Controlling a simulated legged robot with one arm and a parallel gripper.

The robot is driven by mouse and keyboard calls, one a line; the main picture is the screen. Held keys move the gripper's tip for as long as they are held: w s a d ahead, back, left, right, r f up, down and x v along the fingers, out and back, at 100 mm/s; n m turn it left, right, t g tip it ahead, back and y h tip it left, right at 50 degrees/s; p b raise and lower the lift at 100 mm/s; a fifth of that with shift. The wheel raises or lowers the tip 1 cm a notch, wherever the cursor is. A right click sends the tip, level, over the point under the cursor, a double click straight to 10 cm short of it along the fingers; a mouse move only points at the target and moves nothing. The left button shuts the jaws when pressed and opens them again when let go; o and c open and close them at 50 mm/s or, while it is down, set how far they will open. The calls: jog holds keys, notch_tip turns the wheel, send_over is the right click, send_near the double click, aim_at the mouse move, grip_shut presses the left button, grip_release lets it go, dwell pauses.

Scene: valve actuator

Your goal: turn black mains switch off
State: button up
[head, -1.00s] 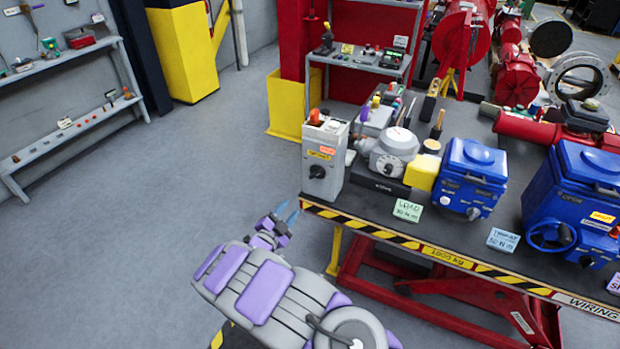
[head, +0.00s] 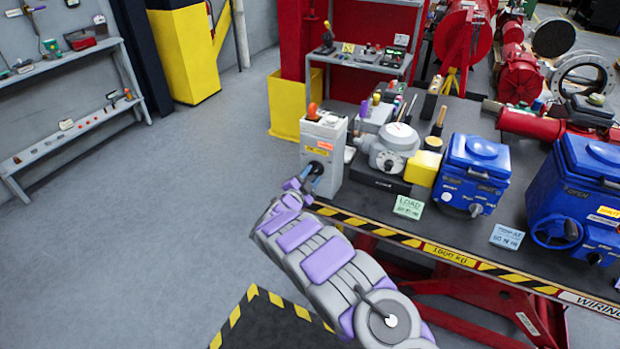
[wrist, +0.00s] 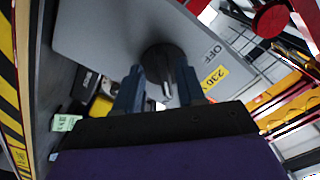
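The black mains switch is a round rotary knob (wrist: 160,58) on the front of a grey box (head: 335,148). In the head view the knob (head: 317,168) is partly hidden behind my fingertips. In the wrist view its pale-edged grip bar shows between my fingers. "OFF" is printed on the panel (wrist: 213,52) beside the knob. My gripper (wrist: 160,84) is open, one finger to each side of the bar. I cannot tell whether either finger touches it. In the head view my gripper (head: 306,182) is at the box's front face.
The box stands on the corner of a dark table with a black-yellow striped edge (head: 395,234). A grey gauge device (head: 392,148) and blue actuators (head: 472,170) stand to its right. An orange-red knob (head: 313,111) tops the box. Floor to the left is clear.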

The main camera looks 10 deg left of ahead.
jog(key=shift+w+a, duration=0.1)
jog(key=shift+a, duration=0.25)
jog(key=shift+c, duration=0.2)
jog(key=shift+c, duration=0.7)
jog(key=shift+d, duration=0.2)
grip_shut()
